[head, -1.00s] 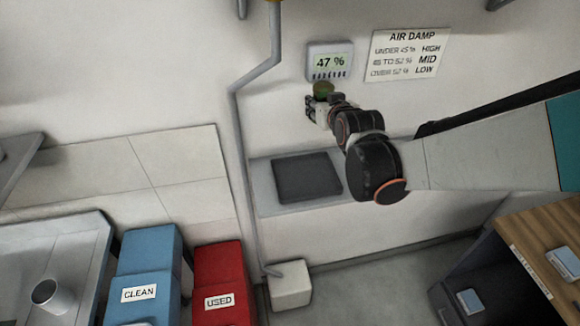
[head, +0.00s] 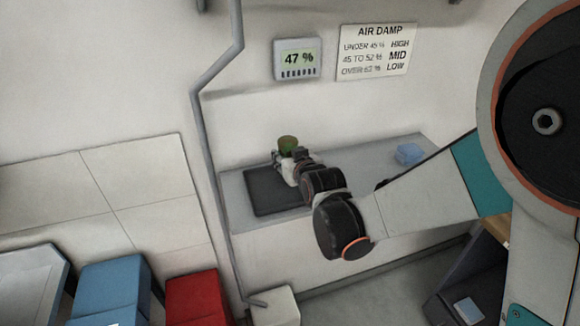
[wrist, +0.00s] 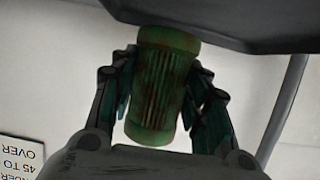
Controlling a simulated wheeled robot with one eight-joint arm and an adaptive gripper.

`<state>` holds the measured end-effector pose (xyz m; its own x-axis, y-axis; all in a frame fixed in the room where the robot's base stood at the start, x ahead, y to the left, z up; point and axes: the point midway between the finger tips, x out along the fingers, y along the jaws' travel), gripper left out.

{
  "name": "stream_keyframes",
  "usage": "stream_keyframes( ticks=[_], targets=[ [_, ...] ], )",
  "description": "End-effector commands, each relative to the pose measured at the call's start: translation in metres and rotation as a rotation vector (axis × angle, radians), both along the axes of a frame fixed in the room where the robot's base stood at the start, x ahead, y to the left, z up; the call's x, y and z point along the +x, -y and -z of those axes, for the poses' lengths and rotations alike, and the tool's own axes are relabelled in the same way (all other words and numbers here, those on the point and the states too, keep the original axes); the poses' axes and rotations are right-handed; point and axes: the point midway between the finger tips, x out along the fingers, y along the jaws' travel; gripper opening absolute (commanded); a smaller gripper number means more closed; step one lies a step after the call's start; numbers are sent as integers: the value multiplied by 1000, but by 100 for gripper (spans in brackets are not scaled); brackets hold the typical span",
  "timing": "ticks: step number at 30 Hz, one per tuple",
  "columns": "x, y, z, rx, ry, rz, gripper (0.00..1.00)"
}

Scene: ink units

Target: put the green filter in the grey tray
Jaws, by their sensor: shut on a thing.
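The green filter (head: 288,143) is a ribbed cylinder, held upright in my gripper (head: 285,157). In the wrist view the filter (wrist: 160,88) sits between the two dark fingers of my gripper (wrist: 166,70), which are shut on it from both sides. A dark grey flat tray (head: 268,193) lies on the wall shelf. In the head view my gripper is over the tray's far right part and covers that corner. In the wrist view a dark slab edge, probably the tray (wrist: 230,22), crosses the top, close to the filter's end. I cannot tell whether they touch.
A grey pipe (head: 205,130) runs down left of the shelf. A meter (head: 298,59) reading 47 % and an AIR DAMP sign (head: 376,52) hang above.

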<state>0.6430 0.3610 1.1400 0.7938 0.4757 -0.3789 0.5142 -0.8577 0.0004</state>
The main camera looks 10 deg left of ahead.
Motion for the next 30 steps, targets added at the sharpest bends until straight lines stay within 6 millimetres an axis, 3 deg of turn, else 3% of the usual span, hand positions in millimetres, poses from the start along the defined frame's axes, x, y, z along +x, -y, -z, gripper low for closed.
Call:
stream_keyframes(
  ticks=[1, 4, 16, 17, 19, 30],
  targets=[
    [0, 0, 13, 0, 0, 0, 15],
    [0, 0, 25, 0, 0, 0, 15],
    [0, 0, 28, 0, 0, 1, 15],
    [1, 0, 27, 0, 0, 1, 49],
    [0, 0, 27, 0, 0, 1, 63],
    [1, 0, 26, 0, 0, 1, 63]
  ],
)
